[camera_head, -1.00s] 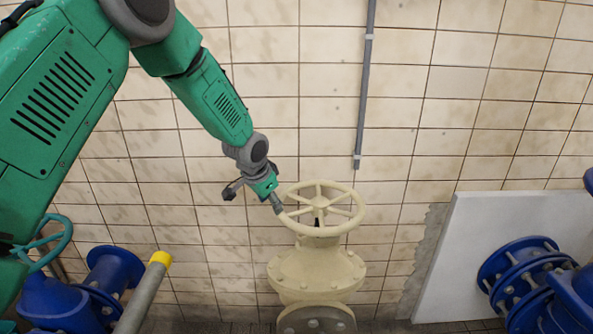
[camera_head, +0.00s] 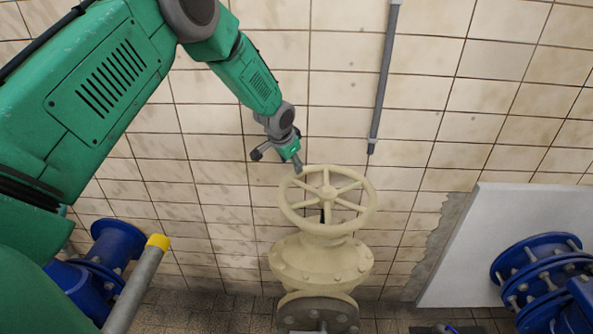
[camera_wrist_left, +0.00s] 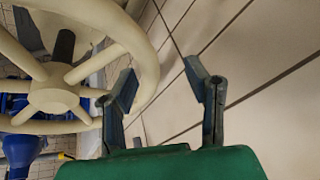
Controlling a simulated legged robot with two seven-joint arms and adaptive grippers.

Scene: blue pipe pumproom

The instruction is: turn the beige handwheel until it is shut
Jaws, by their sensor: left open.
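The beige handwheel (camera_head: 327,192) lies on top of a beige valve body (camera_head: 320,262) in the middle of the head view. Its hub, spokes and rim (camera_wrist_left: 145,60) fill the left of the left wrist view. My left gripper (camera_head: 298,165) is at the wheel's far left edge, pointing down to the rim. In the left wrist view the gripper (camera_wrist_left: 165,85) has its two dark fingers apart. The left finger overlaps the rim; the right finger is outside it, against the wall. I cannot tell whether either finger touches. My right gripper is not in view.
A tiled wall (camera_head: 440,90) stands close behind the wheel, with a grey vertical pipe (camera_head: 382,85). Blue flanged pipes stand at left (camera_head: 112,250) and right (camera_head: 545,270). A grey pole with a yellow cap (camera_head: 158,242) and a white panel (camera_head: 490,225) flank the valve.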

